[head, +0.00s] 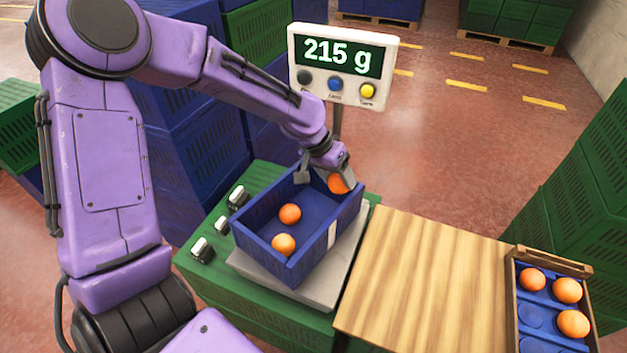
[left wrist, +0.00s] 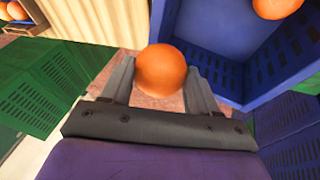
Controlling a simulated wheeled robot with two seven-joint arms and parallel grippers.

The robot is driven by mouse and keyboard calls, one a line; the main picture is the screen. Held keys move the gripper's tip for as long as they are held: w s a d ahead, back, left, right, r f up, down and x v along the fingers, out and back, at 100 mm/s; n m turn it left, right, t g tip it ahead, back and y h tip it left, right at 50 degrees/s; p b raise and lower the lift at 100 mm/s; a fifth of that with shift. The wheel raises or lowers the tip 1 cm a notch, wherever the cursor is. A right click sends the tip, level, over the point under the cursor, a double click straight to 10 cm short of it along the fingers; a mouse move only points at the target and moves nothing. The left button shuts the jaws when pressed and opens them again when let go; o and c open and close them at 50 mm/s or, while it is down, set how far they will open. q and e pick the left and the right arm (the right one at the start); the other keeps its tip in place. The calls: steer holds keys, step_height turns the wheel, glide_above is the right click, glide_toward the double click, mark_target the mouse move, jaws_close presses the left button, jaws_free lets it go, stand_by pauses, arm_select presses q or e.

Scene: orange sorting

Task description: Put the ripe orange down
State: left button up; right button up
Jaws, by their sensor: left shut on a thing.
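My left gripper (left wrist: 160,85) is shut on an orange (left wrist: 161,70), which sits between its two fingers in the left wrist view. In the head view the held orange (head: 339,184) is at the far right corner of the blue crate (head: 262,247), by its rim. Two other oranges lie inside the crate, one near the middle (head: 290,213) and one nearer the front (head: 284,244). The crate stands on a grey scale plate (head: 318,285). The scale display (head: 342,65) reads 215 g. My right gripper is not in view.
Green crates (head: 592,190) stack at the right. Blue crates (head: 190,150) stand behind the arm.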

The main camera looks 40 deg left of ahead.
arm_select(q)
steer(key=b, duration=0.2)
glide_above(326, 208)
steer(key=s, duration=0.2)
step_height(326, 208, down, 4)
steer(key=f, duration=0.3)
steer(key=f+b, duration=0.1)
steer(key=f, duration=0.2)
steer(key=a+f, duration=0.1)
steer(key=f, duration=0.2)
steer(key=shift+w+a+f, duration=0.1)
steer(key=shift+w, duration=0.2)
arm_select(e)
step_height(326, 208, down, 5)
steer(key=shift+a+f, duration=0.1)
arm_select(q)
steer(key=shift+s, duration=0.1)
steer(key=o, duration=1.1)
steer(key=shift+f, duration=0.1)
steer(key=shift+p+v, duration=1.05)
steer(key=shift+v, duration=5.1)
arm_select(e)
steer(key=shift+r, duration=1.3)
